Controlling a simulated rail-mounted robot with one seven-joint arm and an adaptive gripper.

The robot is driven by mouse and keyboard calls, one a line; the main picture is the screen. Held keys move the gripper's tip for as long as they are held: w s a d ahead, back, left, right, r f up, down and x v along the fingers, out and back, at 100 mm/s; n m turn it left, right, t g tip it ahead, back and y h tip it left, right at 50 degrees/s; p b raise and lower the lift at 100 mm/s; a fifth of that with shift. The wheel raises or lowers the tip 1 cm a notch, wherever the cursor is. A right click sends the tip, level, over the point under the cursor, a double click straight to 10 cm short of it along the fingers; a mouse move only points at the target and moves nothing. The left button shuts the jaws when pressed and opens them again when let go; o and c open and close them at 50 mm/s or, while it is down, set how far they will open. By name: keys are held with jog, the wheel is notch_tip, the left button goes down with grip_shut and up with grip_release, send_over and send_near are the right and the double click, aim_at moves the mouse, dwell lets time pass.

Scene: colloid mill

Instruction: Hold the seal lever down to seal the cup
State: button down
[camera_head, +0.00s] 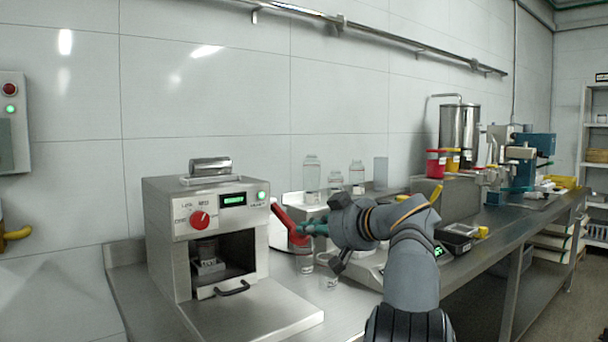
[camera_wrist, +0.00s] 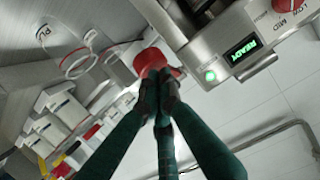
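The sealing machine (camera_head: 230,290) is a steel box at the left with an open front chamber. A cup (camera_head: 207,250) sits inside the chamber. The red seal lever (camera_head: 286,222) is on the machine's right side and slants down to the right. My gripper (camera_head: 306,230) is at the lever's lower end. In the wrist view, its teal fingers (camera_wrist: 157,88) are together, with their tips against or just in front of the red lever end (camera_wrist: 150,62). I cannot tell whether they touch it. The green display (camera_wrist: 243,49) seems to read READY, beside a lit green light (camera_wrist: 210,75).
The machine's red dial (camera_head: 199,219) is on its front. Small clear cups (camera_head: 328,280) stand on the counter just right of the machine, below my gripper. Bottles (camera_head: 312,174) stand behind. A scale with a green display (camera_head: 438,250) is to the right of my arm.

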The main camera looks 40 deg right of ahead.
jog(key=s+r+p, duration=0.1)
jog(key=s+r, duration=0.2)
jog(key=s, duration=0.2)
jog(key=s+a+r+p, duration=0.1)
jog(key=s+r, duration=0.2)
jog(key=s, duration=0.3)
jog(key=shift+r+p, duration=0.3)
jog(key=shift+r, duration=0.1)
dwell(0.5)
jog(key=w+d+f+b, duration=0.1)
jog(key=w+f+b, duration=0.1)
jog(key=w+f, duration=0.5)
jog(key=shift+w+b, duration=0.3)
jog(key=shift+w, duration=1.8)
